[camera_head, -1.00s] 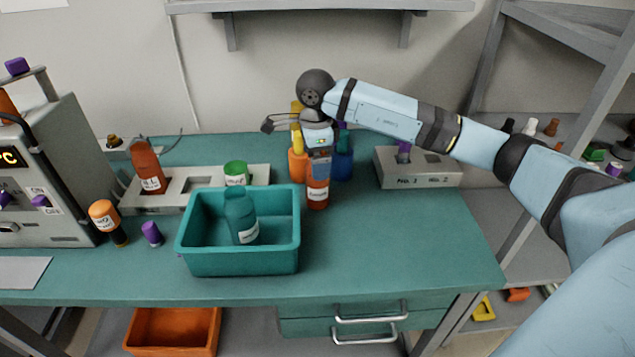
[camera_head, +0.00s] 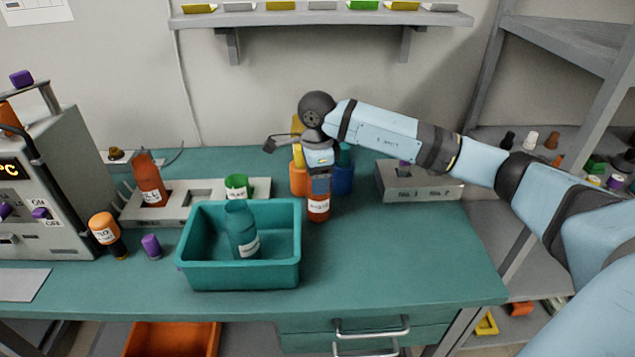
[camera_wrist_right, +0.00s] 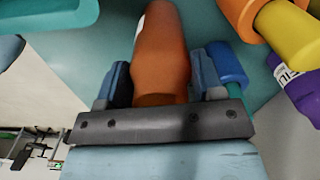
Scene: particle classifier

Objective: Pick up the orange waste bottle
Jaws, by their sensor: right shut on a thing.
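The orange waste bottle (camera_head: 318,208) appears upright over the teal table, right of the teal bin; I cannot tell whether its base touches the table. Its upper part is hidden by my right gripper (camera_head: 320,183), which comes down from above and is shut on it. In the right wrist view the orange bottle (camera_wrist_right: 162,55) lies between the two fingers of my right gripper (camera_wrist_right: 160,85), with a bit of its white label at the edge. My left gripper is not in view.
The teal bin (camera_head: 187,262) holds a teal bottle (camera_head: 241,230). Orange and blue containers (camera_head: 343,180) stand close behind my gripper. A grey rack (camera_head: 175,215) with another orange bottle (camera_head: 149,180) is at left; a grey block (camera_head: 420,182) is at right. The table's front right is clear.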

